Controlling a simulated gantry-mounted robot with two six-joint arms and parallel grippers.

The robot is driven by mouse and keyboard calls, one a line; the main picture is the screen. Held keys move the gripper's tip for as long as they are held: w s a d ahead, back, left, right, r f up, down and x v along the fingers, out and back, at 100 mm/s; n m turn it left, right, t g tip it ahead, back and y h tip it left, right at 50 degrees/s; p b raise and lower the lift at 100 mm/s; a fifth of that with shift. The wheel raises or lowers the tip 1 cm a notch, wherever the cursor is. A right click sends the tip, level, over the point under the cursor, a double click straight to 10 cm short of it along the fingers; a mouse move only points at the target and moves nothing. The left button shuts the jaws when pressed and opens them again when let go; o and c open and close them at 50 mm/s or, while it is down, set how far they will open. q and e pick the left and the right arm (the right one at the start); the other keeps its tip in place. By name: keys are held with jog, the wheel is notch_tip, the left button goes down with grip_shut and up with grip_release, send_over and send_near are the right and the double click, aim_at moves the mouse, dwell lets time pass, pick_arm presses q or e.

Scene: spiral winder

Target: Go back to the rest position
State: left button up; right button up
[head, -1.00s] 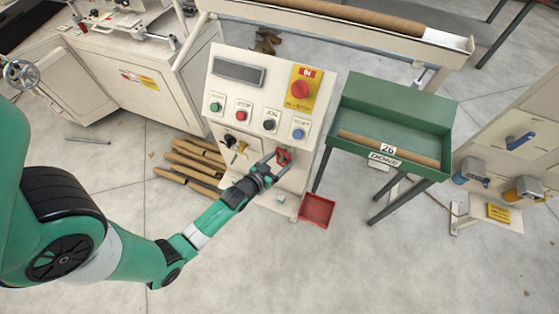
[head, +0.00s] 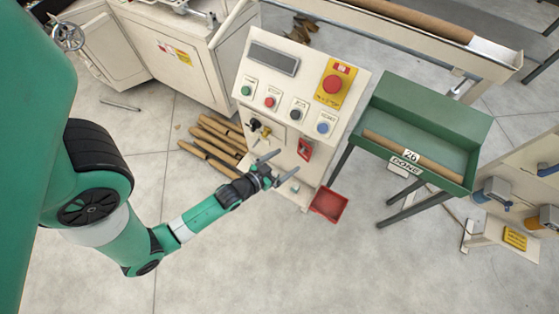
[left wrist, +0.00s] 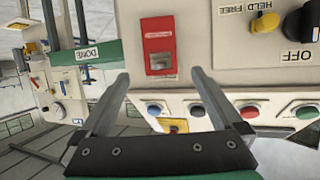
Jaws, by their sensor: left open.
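My left gripper (head: 275,167) is open and empty, with its two fingers spread apart in front of the lower part of the cream control cabinet (head: 285,141). A red switch box (head: 305,148) on the cabinet's front is just beyond the fingertips and apart from them. In the left wrist view the open gripper (left wrist: 160,88) shows its fingers on either side of free space, with the red box (left wrist: 158,47) ahead between them. A black and yellow selector (head: 257,128) sits to the left of the red box. My right gripper is not in view.
A green tray table (head: 440,100) marked DONE, holding a brown tube (head: 400,150), stands to the right. A red bin (head: 329,204) is by the cabinet's foot. Several brown tubes (head: 212,145) lie on the floor at left. The floor in front is clear.

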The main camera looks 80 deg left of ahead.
pick_arm(q)
jog(key=v, duration=0.2)
jog(key=shift+s+d+r, duration=0.1)
jog(key=shift+s+d, duration=0.05)
jog(key=shift+s, duration=0.1)
